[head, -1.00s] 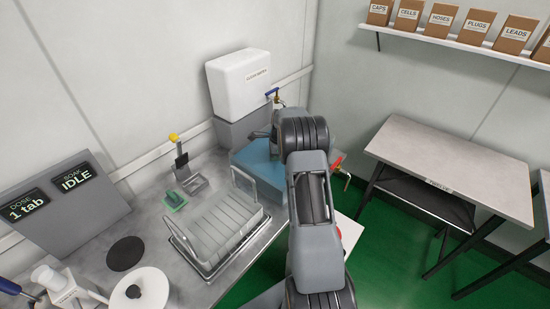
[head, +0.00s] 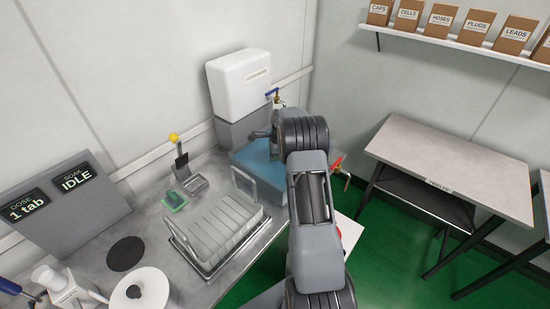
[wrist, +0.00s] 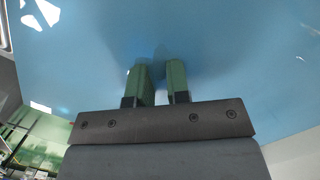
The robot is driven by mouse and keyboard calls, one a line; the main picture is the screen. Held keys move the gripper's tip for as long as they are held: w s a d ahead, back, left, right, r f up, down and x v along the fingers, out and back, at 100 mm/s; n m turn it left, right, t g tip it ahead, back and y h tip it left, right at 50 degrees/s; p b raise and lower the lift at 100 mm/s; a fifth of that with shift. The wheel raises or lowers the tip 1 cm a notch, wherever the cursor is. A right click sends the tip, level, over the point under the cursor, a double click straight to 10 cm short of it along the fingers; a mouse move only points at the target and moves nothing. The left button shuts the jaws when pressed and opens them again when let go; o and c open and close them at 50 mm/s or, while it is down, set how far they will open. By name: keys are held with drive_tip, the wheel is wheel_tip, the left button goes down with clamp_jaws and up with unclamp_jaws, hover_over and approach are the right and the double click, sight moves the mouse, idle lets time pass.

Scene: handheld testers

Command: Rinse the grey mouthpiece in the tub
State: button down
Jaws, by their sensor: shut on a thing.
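The blue tub (head: 252,163) stands at the back end of the bench in the head view, partly behind my arm. In the wrist view its blue inside (wrist: 230,60) fills most of the picture. My gripper (wrist: 160,68) points into the tub, its two green fingers a little apart. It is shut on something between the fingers. The grey mouthpiece cannot be made out clearly; only a dark, blurred patch shows at the fingertips. In the head view my arm hides most of the gripper.
A white water container (head: 238,83) with a tap (head: 273,93) stands behind the tub. A red-handled valve (head: 338,162) is right of my arm. A side table (head: 455,165) stands further right.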

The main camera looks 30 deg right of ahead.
wheel_tip(320, 180, up, 14)
drive_tip(key=p, duration=0.9)
drive_tip(key=shift+f, duration=0.1)
idle(0.7)
